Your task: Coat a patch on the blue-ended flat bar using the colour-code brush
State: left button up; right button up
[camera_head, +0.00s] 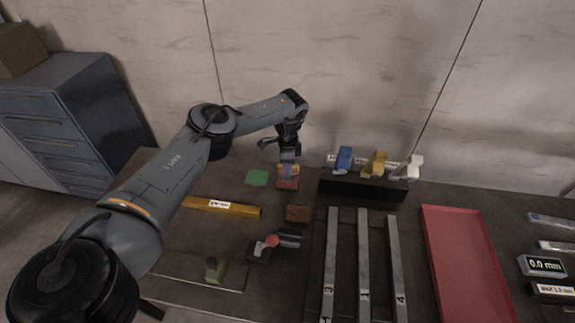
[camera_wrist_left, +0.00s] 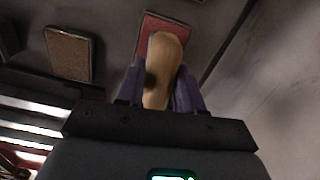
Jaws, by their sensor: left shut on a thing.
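My left gripper (camera_head: 289,170) is low over a red pad (camera_head: 288,185) at the back of the table. In the left wrist view the gripper (camera_wrist_left: 160,88) is shut on a tan, rounded brush-like piece (camera_wrist_left: 163,62), with the red pad (camera_wrist_left: 151,24) behind it. Its working end is hidden, and whether it touches the pad is unclear. Three grey flat bars lie lengthwise right of the gripper, marked 3 (camera_head: 330,262), 1 (camera_head: 363,262) and 4 (camera_head: 397,262). I see no clear blue end on any. My right gripper is not in view.
A green pad (camera_head: 257,178) and a brown pad (camera_head: 297,213) lie near the red one. A black rack (camera_head: 360,190) holds blue, yellow and white pieces. A yellow labelled bar (camera_head: 240,209) lies left, a red tray (camera_head: 432,240) right. A display (camera_head: 543,266) reads 0.0 mm.

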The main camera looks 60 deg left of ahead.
pick_arm(q)
jog(key=shift+f, duration=0.25)
dwell(0.8)
jog(key=shift+f, duration=0.2)
dwell(0.4)
jog(key=shift+f, duration=0.1)
dwell(1.1)
jog(key=shift+r+p, duration=0.9)
notch_tip(320, 180, up, 5)
jog(key=p, duration=0.5)
jog(key=shift+r, duration=0.15)
